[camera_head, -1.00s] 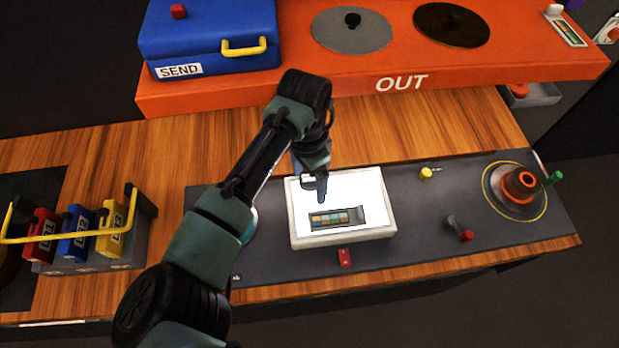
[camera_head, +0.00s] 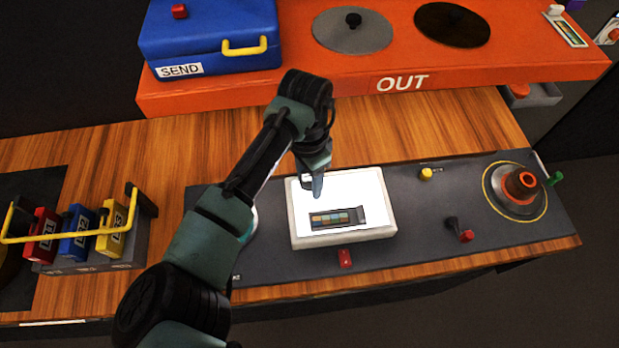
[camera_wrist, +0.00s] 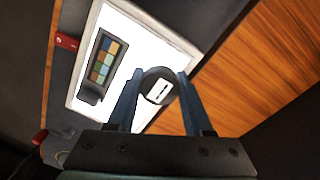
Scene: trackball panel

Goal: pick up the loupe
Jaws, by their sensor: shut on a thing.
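The loupe (camera_wrist: 158,74) shows in the wrist view as a dark round ring with a pale window, held between my two blue fingers. My gripper (camera_wrist: 159,82) is shut on it, one finger on each side. In the head view my gripper (camera_head: 317,184) is over the back left part of the white light box (camera_head: 345,239). The loupe cannot be made out there behind my fingers. Whether it touches the lit surface is hard to tell.
A dark strip with coloured patches (camera_head: 338,218) lies on the light box. A red switch (camera_head: 345,259) is in front, a yellow knob (camera_head: 426,174) and a red-tipped lever (camera_head: 461,231) to the right. An orange shelf (camera_head: 330,91) with a blue SEND case (camera_head: 208,42) stands behind.

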